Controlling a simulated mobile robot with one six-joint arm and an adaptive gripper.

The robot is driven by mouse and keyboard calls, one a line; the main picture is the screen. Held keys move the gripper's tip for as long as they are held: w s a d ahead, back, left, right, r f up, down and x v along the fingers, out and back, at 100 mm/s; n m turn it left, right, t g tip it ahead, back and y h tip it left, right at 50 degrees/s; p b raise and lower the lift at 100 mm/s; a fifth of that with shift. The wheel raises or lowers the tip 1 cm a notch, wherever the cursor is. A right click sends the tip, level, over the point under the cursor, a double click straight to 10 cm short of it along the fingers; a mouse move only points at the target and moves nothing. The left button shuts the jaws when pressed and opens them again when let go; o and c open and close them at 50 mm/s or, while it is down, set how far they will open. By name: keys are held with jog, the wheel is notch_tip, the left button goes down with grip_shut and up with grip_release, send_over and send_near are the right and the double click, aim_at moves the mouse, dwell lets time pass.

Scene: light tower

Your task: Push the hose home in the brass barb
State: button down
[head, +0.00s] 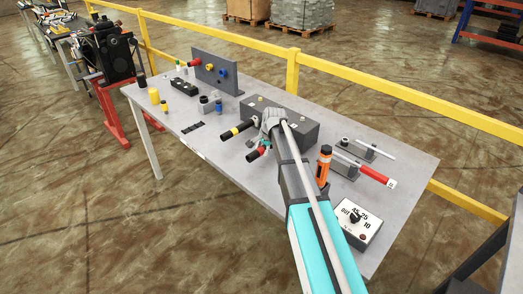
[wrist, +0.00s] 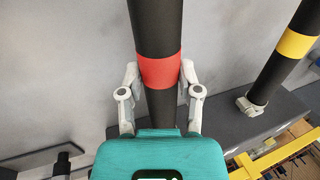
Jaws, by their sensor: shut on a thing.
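A black hose with a red band (wrist: 159,71) runs up the middle of the wrist view. It also shows in the head view (head: 254,155), jutting out to the left of my arm. My gripper (wrist: 159,82) has one finger on each side of this hose, close to the red band, and is shut on it. In the head view my gripper (head: 265,146) is in front of the dark grey block (head: 300,131). The hose's lower end is hidden behind my gripper in the wrist view. I cannot make out the brass barb or whether the hose touches it.
A second black hose with a yellow band (head: 236,131) lies beside the held one. It ends at a pale collar (wrist: 250,105). An orange-and-black tool (head: 324,166) stands right of my arm. A switch box (head: 356,222) is at the near right.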

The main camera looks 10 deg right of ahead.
aim_at(249, 157)
jog(key=shift+w+d, duration=0.4)
jog(key=shift+d, duration=0.15)
jog(key=shift+c, duration=1)
grip_release()
jog(key=shift+s+a, duration=0.15)
jog(key=shift+a, duration=0.05)
jog(key=shift+s+a, duration=0.8)
jog(key=shift+a, duration=0.35)
jog(key=shift+s+a, duration=0.85)
jog(key=shift+a, duration=0.3)
jog(key=shift+s+a, duration=0.8)
jog(key=shift+a, duration=0.35)
jog(key=s+d+n+g, duration=0.1)
jog(key=s+d+n, duration=0.1)
jog(key=s, duration=0.6)
jog(key=s+d+n+g+h, duration=0.1)
jog(key=s+d+n, duration=0.2)
jog(key=s, duration=0.6)
jog(key=s+d+n+h, duration=0.1)
jog(key=s+d+n, duration=0.2)
jog(key=s, duration=0.6)
jog(key=n, duration=0.2)
jog(key=shift+n+g+p, duration=0.3)
jog(key=shift+n+g, duration=0.1)
jog(key=shift+f, duration=0.1)
